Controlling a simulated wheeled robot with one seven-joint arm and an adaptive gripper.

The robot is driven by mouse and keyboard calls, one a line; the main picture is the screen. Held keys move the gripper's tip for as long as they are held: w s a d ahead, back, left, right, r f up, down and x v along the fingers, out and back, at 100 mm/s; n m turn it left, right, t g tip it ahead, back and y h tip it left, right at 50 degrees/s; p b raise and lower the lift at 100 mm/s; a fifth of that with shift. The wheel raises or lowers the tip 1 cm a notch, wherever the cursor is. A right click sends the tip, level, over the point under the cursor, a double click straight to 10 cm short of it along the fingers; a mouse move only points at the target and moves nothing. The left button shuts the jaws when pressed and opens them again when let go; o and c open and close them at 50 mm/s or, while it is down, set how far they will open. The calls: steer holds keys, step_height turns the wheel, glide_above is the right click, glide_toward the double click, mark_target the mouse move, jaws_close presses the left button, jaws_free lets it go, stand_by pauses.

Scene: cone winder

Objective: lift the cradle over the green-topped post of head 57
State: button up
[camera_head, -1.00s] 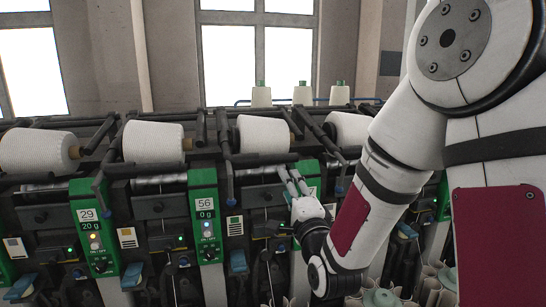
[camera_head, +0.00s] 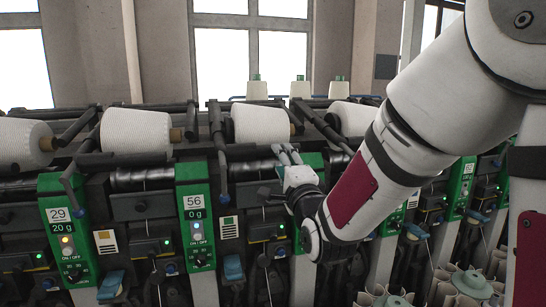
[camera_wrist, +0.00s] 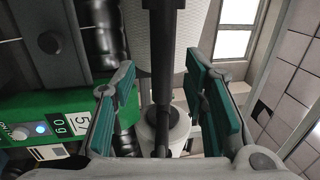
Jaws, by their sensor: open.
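In the head view the green-topped post of head 57 (camera_head: 313,160) stands right of centre, partly hidden behind my gripper (camera_head: 288,154). My gripper is near the post's upper end, at its left side. The wrist view shows the post's green panel (camera_wrist: 45,112) at the left, with part of its number and "0 g". A dark bar, seemingly part of the cradle (camera_wrist: 164,60), runs between the two green-padded fingers of my gripper (camera_wrist: 160,98). The fingers are apart, with gaps on both sides of the bar. Contact is not visible.
A white yarn cone (camera_head: 262,124) lies left of and above my gripper, and another (camera_head: 352,118) is to the right. The post of head 56 (camera_head: 195,215) stands to the left. Dark rails and levers crowd the machine. White cones (camera_head: 299,89) stand behind.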

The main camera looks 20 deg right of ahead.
steer(key=w, duration=0.3)
steer(key=w+r, duration=0.1)
steer(key=w, duration=0.2)
steer(key=shift+r, duration=0.2)
steer(key=shift+s, duration=0.1)
jaws_close()
